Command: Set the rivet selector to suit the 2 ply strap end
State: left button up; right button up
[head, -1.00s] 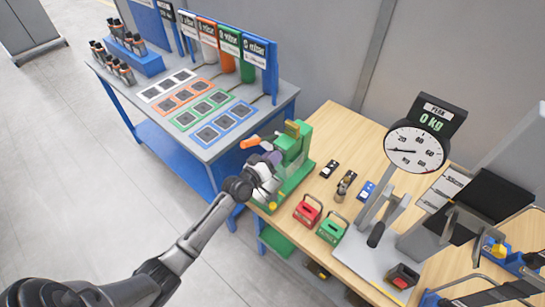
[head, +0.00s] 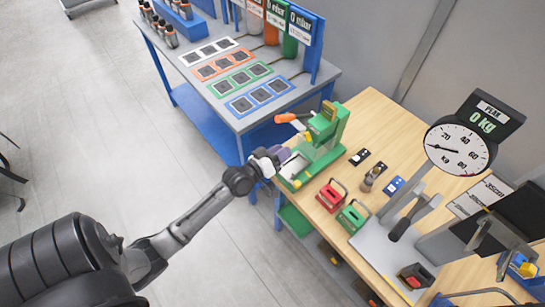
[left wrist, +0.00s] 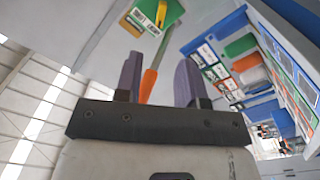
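A green riveting press (head: 325,132) stands at the left end of the wooden bench, with an orange lever (head: 285,118) reaching left from its top. A small yellow part (head: 297,183) shows low on its front; I cannot tell whether it is the selector. My left gripper (head: 284,154) is beside the press, below the lever. In the left wrist view, its purple fingers (left wrist: 158,82) are apart. The orange lever (left wrist: 148,85) appears between them, with the green press (left wrist: 155,14) beyond. I see no gripped thing. I cannot pick out the strap end. My right gripper is out of view.
Small black blocks (head: 359,157), a blue block (head: 393,185), a red carrier (head: 331,195) and a green carrier (head: 352,217) sit right of the press. A dial scale (head: 460,146) stands farther right. A blue-framed table (head: 290,100) with coloured cards is behind.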

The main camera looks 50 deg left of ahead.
pick_arm(q)
jog(key=shift+s, duration=1.75)
jog(key=s+d+f+m+g+h, duration=0.1)
jog(key=s+d+f+m+g, duration=0.35)
jog(key=f+m+g, duration=0.3)
jog(key=s+d+m+g, duration=0.1)
jog(key=s+d+g, duration=0.2)
jog(key=s+d, duration=0.45)
jog(key=s+d+m+g, duration=0.1)
jog(key=s+d+g, duration=0.3)
jog(key=s, duration=0.7)
notch_tip(320, 180, up, 20)
jog(key=p, duration=1.9)
jog(key=shift+s+a+y+p, duration=0.2)
jog(key=shift+s+y+p, duration=0.15)
jog(key=shift+y, duration=0.05)
